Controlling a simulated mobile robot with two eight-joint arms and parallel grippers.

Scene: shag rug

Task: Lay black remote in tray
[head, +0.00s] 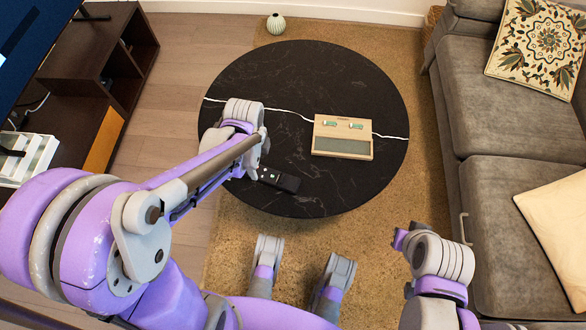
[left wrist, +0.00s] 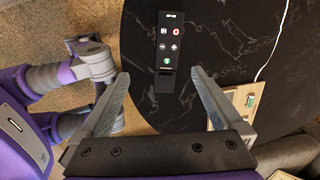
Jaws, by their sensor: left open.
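The black remote (head: 280,180) lies flat near the front edge of the round dark marble table, left of the tray. In the left wrist view the remote (left wrist: 168,45) shows its buttons and lies beyond my left fingertips (left wrist: 159,76), roughly in line with the gap between them. My left gripper (head: 256,170) is open and empty, beside the remote's left end; my arm partly hides it in the head view. The light wooden tray (head: 316,135) sits right of the remote, holding small green items in its back part; its front part looks empty.
A grey sofa (head: 470,125) stands at right, and a dark TV cabinet (head: 120,60) at left. The table between remote and tray is clear.

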